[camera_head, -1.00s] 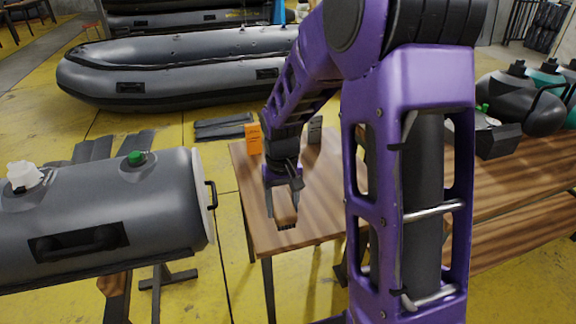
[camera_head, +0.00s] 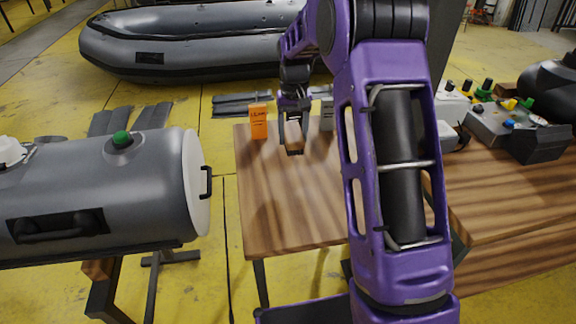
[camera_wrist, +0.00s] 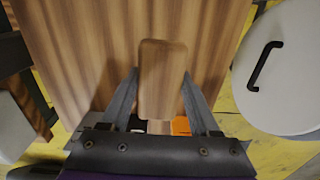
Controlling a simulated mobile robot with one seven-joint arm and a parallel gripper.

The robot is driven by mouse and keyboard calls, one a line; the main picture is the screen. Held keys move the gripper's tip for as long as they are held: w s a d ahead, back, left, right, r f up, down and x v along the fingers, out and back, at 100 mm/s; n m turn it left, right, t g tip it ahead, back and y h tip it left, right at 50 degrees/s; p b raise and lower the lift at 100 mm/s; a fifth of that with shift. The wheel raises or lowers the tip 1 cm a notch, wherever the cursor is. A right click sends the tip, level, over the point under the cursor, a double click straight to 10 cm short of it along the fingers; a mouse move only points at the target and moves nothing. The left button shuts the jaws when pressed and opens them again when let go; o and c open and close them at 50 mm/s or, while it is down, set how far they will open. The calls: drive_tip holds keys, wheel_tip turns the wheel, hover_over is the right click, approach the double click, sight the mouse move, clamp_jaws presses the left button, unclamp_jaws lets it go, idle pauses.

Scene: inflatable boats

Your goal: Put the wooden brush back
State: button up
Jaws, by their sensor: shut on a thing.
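The wooden brush (camera_head: 294,147) is in my gripper (camera_head: 295,142), above the far part of the small wooden table (camera_head: 285,205), between an orange box and a grey box. In the wrist view the brush's wooden block (camera_wrist: 162,75) shows between the two fingers of my gripper (camera_wrist: 160,88), with the table's wood grain behind it. My gripper is shut on the brush. In the head view dark bristles point down from it. I cannot tell whether they touch the table.
The orange box (camera_head: 258,121) and the grey box (camera_head: 327,114) stand at the table's far edge. A grey tank (camera_head: 110,190) with a pale end is at left. A longer bench (camera_head: 500,200) with control boxes is at right. The near tabletop is clear.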

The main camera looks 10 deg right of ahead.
sight(287, 122)
drive_tip(key=w, duration=0.3)
drive_tip(key=w+b, duration=0.1)
drive_tip(key=shift+w+a, duration=0.25)
drive_tip(key=shift+w, duration=0.15)
drive_tip(key=shift+w+f, duration=0.1)
drive_tip(key=shift+f, duration=0.1)
wheel_tip(287, 122, down, 10)
drive_tip(key=shift+r+b, duration=0.25)
drive_tip(key=shift+b, duration=0.5)
drive_tip(key=shift+f, duration=0.2)
drive_tip(key=o, duration=1.3)
wheel_tip(287, 122, up, 12)
drive_tip(key=shift+r+p, duration=0.2)
drive_tip(key=shift+p, duration=0.6)
